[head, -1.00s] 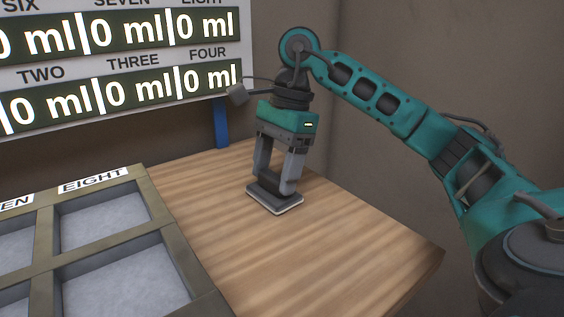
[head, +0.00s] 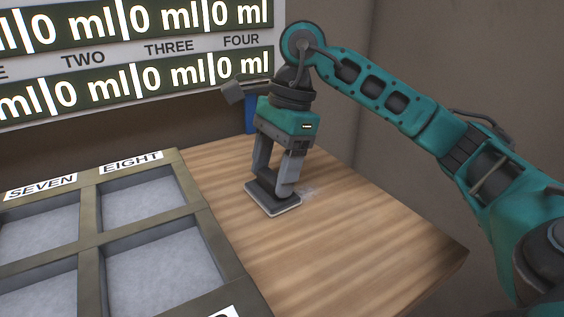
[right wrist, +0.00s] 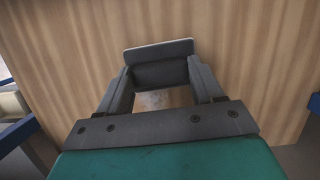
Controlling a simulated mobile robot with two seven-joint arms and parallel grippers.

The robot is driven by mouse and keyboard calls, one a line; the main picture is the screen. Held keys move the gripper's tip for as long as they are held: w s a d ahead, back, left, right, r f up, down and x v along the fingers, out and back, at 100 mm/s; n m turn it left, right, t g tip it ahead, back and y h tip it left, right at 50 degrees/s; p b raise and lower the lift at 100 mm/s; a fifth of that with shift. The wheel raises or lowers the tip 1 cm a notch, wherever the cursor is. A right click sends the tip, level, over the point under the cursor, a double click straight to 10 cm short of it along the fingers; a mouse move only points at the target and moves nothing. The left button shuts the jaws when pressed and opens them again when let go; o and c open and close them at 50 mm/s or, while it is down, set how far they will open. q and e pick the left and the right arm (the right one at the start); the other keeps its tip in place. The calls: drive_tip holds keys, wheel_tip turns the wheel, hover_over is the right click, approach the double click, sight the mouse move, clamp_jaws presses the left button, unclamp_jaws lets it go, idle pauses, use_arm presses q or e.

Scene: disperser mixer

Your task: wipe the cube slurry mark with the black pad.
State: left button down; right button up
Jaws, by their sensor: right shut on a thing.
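My right gripper (head: 272,184) is shut on the black pad (head: 272,200), a flat dark block with a pale lower edge. The pad lies low at the wooden table top and appears to touch it. A faint pale slurry mark (head: 309,192) shows on the wood just right of the pad and gripper fingers. In the right wrist view the pad (right wrist: 158,66) is between the fingertips, and a pale patch of the mark (right wrist: 158,98) shows in the gap between the fingers. Part of the mark may be hidden by the gripper. My left gripper is not in view.
A framed tray (head: 192,185) with grey compartments labelled SEVEN and EIGHT stands left of the pad. A board with ml readouts (head: 165,75) is behind, with a blue post (head: 251,113). Walls close off the back and right. The wooden table (head: 370,245) is clear toward the front right.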

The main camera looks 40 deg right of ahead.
drive_tip(key=shift+w+a+r+p, duration=0.1)
drive_tip(key=shift+a+p, duration=0.25)
drive_tip(key=shift+a, duration=0.7)
drive_tip(key=shift+w+a+r+p, duration=0.1)
drive_tip(key=shift+a+p, duration=0.25)
drive_tip(key=shift+a, duration=0.65)
drive_tip(key=shift+s+d+r+b, duration=0.1)
drive_tip(key=shift+d+b, duration=0.15)
drive_tip(key=shift+d, duration=0.8)
drive_tip(key=shift+s+d+r+b, duration=0.1)
drive_tip(key=shift+d+b, duration=0.1)
drive_tip(key=shift+d, duration=0.8)
drive_tip(key=shift+s+d+f+b, duration=0.1)
drive_tip(key=shift+d+b, duration=0.15)
drive_tip(key=shift+d, duration=0.4)
drive_tip(key=shift+s+d+f+b, duration=0.1)
drive_tip(key=shift+d+b, duration=0.1)
drive_tip(key=shift+d, duration=0.4)
drive_tip(key=shift+s+d+f+b, duration=0.15)
drive_tip(key=shift+d+b, duration=0.3)
drive_tip(key=shift+d, duration=1)
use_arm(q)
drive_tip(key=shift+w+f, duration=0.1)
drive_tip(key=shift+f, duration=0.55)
use_arm(e)
drive_tip(key=shift+s+d+f, duration=0.1)
drive_tip(key=shift+d, duration=1)
